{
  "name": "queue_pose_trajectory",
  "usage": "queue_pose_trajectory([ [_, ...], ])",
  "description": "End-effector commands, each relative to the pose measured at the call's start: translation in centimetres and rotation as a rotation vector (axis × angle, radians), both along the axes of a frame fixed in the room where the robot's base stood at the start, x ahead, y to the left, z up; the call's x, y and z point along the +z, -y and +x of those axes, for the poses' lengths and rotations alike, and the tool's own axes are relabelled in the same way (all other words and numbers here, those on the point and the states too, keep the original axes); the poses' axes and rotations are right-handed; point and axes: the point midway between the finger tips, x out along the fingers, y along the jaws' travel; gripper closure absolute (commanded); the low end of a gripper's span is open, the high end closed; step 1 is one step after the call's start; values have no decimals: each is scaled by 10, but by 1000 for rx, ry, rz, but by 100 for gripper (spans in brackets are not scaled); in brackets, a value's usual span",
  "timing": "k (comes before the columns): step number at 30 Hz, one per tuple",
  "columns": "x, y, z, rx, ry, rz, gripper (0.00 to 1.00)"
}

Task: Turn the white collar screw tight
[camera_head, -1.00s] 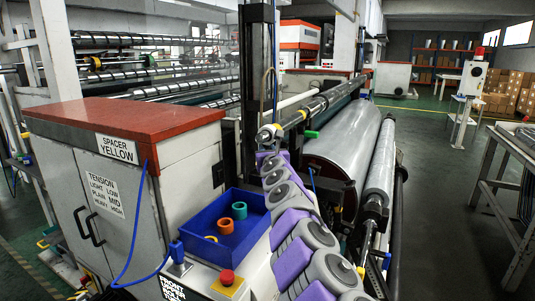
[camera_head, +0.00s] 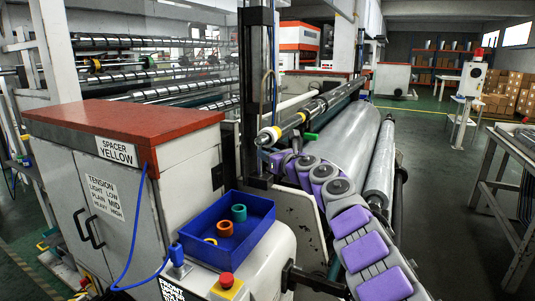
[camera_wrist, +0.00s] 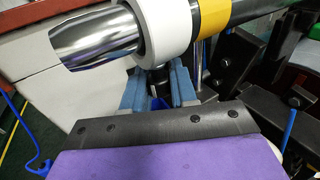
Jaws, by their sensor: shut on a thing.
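The white collar (camera_wrist: 166,28) sits around a shiny metal shaft (camera_wrist: 98,42) in the wrist view, beside a yellow ring (camera_wrist: 212,32). My gripper (camera_wrist: 156,76) reaches up under the collar with its two blue fingers. It is shut on the collar screw at the collar's underside; the screw itself is mostly hidden between the fingertips. In the head view my gripper (camera_head: 277,157) is just below the near end of the roller shaft (camera_head: 322,104).
A blue tray (camera_head: 240,236) with orange and teal rings stands on the machine ledge, near a red button (camera_head: 227,280). A red-topped cabinet (camera_head: 120,120) is at left. Large film rolls (camera_head: 381,165) lie behind my arm. A black bracket (camera_wrist: 232,62) is right of my fingers.

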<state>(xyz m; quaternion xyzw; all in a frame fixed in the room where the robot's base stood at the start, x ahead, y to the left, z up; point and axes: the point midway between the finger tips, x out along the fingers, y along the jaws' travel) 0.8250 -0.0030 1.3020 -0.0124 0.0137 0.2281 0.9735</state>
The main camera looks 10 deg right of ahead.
Motion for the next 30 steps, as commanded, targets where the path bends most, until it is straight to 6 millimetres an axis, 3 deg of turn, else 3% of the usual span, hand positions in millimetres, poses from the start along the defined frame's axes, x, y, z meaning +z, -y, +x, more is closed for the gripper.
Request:
queue_pose_trajectory([
  [15,4,-1,1,335,-14,14,100],
  [30,3,-2,-1,478,-15,10,100],
])
